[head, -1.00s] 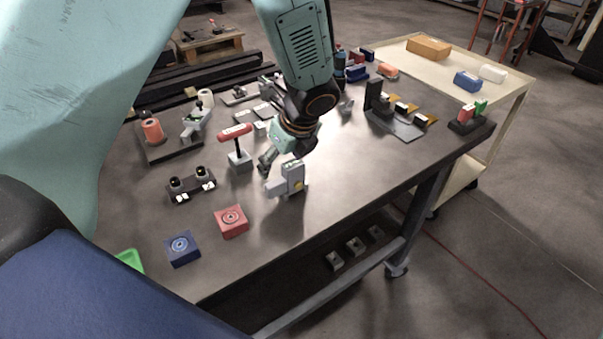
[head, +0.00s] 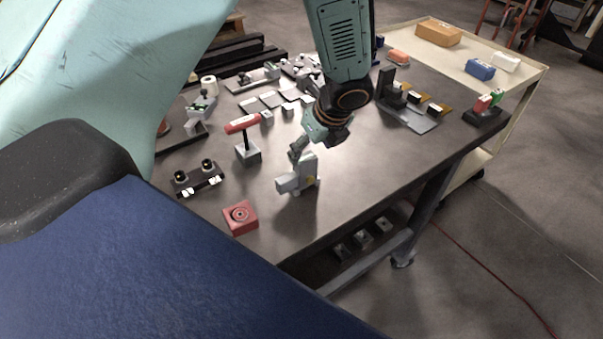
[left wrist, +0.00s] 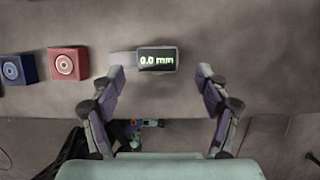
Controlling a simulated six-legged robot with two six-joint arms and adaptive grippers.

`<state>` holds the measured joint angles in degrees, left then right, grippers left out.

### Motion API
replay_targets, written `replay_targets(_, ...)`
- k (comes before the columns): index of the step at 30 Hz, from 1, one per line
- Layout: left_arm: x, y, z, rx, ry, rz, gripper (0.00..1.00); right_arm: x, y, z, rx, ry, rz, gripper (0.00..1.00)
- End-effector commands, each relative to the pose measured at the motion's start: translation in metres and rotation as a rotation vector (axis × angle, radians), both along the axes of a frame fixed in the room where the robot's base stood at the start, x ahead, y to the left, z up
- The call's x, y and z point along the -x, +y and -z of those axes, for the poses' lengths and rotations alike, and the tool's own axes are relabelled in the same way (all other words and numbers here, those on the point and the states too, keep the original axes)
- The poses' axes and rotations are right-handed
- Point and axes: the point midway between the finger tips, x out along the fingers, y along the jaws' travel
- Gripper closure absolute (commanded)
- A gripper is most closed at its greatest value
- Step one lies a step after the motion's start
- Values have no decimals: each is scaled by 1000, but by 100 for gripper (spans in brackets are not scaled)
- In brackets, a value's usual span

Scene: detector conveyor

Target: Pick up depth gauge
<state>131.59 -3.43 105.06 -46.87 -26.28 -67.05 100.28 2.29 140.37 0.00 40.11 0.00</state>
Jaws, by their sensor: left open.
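The depth gauge is a small light-grey block (head: 300,177) standing on the dark table near its front edge. In the left wrist view its screen (left wrist: 158,59) reads 0.0 mm, and a pale part sticks out to its left. My left gripper (head: 306,148) is just above and behind the gauge in the head view, partly overlapping it. In the left wrist view the left gripper (left wrist: 160,73) is open, with the gauge's screen between and slightly beyond the fingertips. Nothing is held. Whether a finger touches the gauge cannot be told. My right gripper is not in view.
A red box (head: 241,217) is left of the gauge; a blue box (left wrist: 18,69) shows beyond it in the wrist view. A red-handled tool on a grey base (head: 247,154) and a black two-knob fixture (head: 198,178) stand nearby. Table (head: 362,173) right of the gauge is clear.

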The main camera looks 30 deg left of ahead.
Motion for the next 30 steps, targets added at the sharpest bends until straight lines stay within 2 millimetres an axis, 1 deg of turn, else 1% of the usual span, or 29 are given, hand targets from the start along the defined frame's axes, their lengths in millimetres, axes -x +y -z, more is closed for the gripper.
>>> replay_targets(6, 1, 14, 26, 1, 4, 0, 25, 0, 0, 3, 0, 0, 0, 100)
replay_targets(9, -2, 19, 38, 2, 2, 0, 25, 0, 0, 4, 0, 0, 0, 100)
replay_targets(13, -4, 22, 44, 1, 1, 2, 25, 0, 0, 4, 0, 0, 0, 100)
replay_targets(20, -5, 23, 44, 0, 0, 3, 25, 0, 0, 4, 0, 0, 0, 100)
replay_targets(30, -5, 22, 44, 0, 0, 3, 54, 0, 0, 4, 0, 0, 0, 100)
